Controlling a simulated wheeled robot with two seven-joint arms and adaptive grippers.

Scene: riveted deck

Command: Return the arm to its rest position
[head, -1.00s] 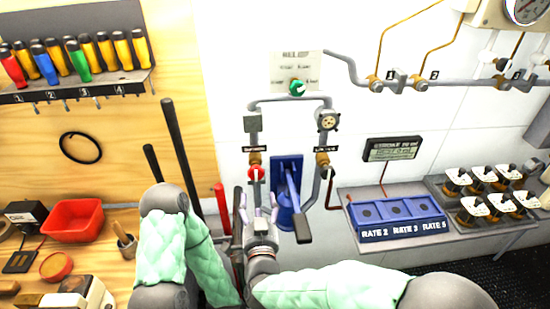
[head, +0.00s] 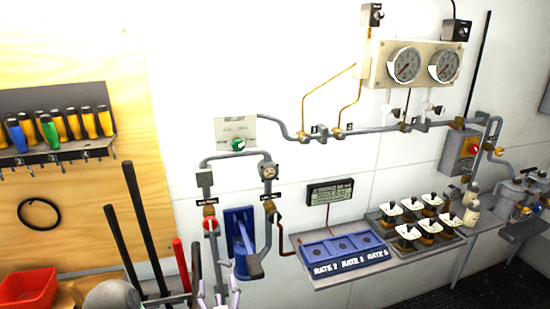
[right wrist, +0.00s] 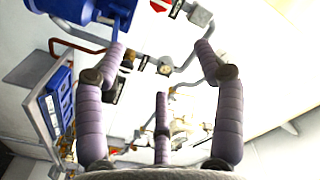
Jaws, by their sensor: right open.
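My right gripper (head: 219,296) shows at the bottom edge of the head view, with only its pale purple fingers visible. In the right wrist view its fingers (right wrist: 162,75) are spread apart with nothing between them. The gripper is in front of and below the wall-mounted blue lever unit (head: 229,221), whose blue body also shows at the top of the wrist view (right wrist: 92,10). I cannot tell whether they touch. A grey rounded part of my arm (head: 113,296) is at the lower left. My left gripper is not in view.
Pipes with a red valve (head: 210,224) run up the wall. Dark and red upright handles (head: 147,230) and a red bin (head: 28,287) are left.

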